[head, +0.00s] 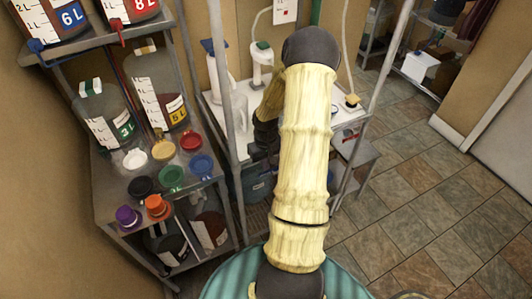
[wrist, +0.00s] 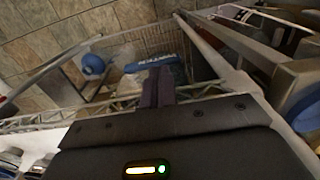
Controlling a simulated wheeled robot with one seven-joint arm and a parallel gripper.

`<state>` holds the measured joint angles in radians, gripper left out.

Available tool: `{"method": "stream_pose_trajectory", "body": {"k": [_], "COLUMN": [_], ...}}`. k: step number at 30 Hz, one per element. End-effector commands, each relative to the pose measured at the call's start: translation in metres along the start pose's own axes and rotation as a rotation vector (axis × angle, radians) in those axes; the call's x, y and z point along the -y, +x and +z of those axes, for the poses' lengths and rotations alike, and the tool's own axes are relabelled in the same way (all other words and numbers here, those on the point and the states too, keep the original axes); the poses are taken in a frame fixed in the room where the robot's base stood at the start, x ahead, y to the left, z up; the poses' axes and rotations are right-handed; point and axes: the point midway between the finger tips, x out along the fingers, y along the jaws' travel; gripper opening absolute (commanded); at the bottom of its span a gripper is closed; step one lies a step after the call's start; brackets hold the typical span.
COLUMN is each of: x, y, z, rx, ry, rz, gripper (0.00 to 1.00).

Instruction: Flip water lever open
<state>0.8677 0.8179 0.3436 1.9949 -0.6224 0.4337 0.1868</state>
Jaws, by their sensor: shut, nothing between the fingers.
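A blue lever-like bar (wrist: 152,63) with white lettering, too blurred to read surely, lies just beyond the fingertips in the wrist view. I take it for the water lever. My gripper (wrist: 159,86) is shut and empty, its dark fingers pointing at the bar. The fingertips overlap the bar's lower edge in the picture; I cannot tell whether they touch it. In the head view my arm covers the middle, and the fingers and the lever cannot be made out there.
In the head view, a metal shelf (head: 103,197) with jugs and coloured caps stands left. A white table (head: 218,112) carries white containers. Tiled floor (head: 420,200) is open at right. In the wrist view, a blue round object (wrist: 93,64) and metal bars surround the fingers.

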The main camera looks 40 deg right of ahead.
Motion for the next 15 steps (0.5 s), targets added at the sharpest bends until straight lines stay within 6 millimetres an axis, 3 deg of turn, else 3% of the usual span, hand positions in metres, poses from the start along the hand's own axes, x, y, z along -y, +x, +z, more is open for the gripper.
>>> {"method": "stream_pose_trajectory", "body": {"k": [6, 15], "x": [0.001, 0.001], "y": [0.017, 0.018], "z": [-0.001, -0.001], "rx": [0.0, -0.001], "ry": [-0.001, -0.002], "rz": [0.001, 0.001], "gripper": [0.0, 0.0]}}
